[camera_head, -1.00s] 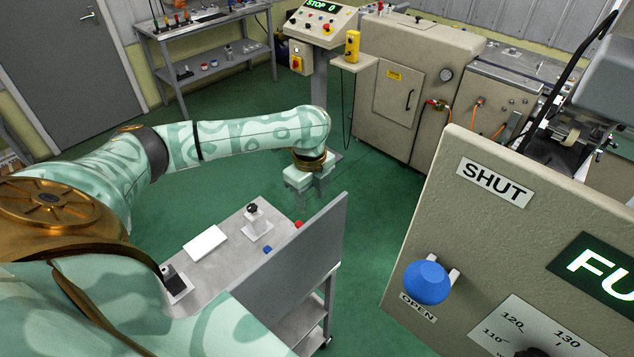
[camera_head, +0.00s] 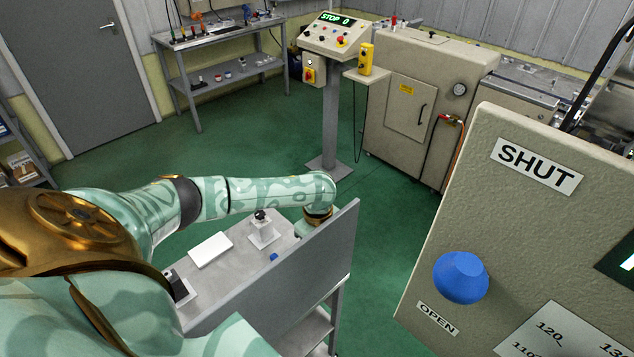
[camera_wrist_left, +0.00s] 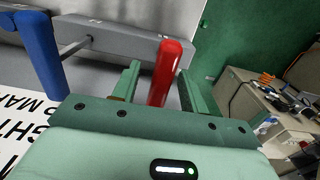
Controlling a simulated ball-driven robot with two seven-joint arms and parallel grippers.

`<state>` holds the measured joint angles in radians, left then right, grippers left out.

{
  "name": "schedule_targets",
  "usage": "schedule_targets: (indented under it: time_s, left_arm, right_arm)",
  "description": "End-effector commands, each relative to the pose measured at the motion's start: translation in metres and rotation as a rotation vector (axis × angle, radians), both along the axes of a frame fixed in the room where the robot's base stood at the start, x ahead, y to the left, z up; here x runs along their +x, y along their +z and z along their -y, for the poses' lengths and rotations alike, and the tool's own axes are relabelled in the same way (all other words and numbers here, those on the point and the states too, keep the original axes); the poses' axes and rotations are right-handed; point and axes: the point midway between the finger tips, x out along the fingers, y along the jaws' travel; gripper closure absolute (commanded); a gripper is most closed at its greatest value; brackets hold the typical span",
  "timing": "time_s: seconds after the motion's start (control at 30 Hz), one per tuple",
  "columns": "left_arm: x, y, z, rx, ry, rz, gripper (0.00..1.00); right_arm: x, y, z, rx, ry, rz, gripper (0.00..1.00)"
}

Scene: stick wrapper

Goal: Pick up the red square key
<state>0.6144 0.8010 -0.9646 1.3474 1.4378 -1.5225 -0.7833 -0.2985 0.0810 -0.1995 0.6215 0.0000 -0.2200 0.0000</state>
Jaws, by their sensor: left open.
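The red key (camera_wrist_left: 168,70) shows in the left wrist view as a rounded red handle standing up between the two green fingers of my left gripper (camera_wrist_left: 160,78). The fingers are open, one on each side of it, and I cannot tell whether either touches it. Its lower end is hidden behind the gripper body. In the head view my left wrist (camera_head: 317,215) is lowered at the cart's far right end, where the grey panel hides the fingers and the red key.
A blue key (camera_wrist_left: 40,52) stands left of the gripper; its tip (camera_head: 273,257) shows above the grey panel (camera_head: 290,290). A white block (camera_head: 210,250) and a black-knobbed fixture (camera_head: 262,230) are on the cart. A control panel with a blue knob (camera_head: 460,278) stands close at right.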

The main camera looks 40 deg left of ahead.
Motion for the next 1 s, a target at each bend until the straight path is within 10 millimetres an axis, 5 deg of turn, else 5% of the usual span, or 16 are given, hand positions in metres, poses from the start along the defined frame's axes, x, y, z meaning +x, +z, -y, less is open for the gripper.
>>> schedule_targets:
  time_s: [0.17,0.33,0.73,1.0]
  left_arm:
    - [0.000,0.000,0.000,0.001,0.000,0.000,0.56]
    - [0.000,0.000,0.000,0.001,0.000,0.000,1.00]
    - [0.000,0.005,-0.001,0.001,0.000,0.001,1.00]
    - [0.001,0.046,-0.001,0.001,-0.001,0.004,1.00]
  right_arm:
    - [-0.001,0.000,-0.001,0.001,0.000,-0.001,0.64]
    - [-0.002,0.000,-0.001,0.001,0.000,-0.003,0.64]
    - [-0.002,0.002,-0.002,0.002,0.000,-0.004,0.64]
    - [-0.002,0.013,-0.002,0.002,0.000,-0.003,0.64]
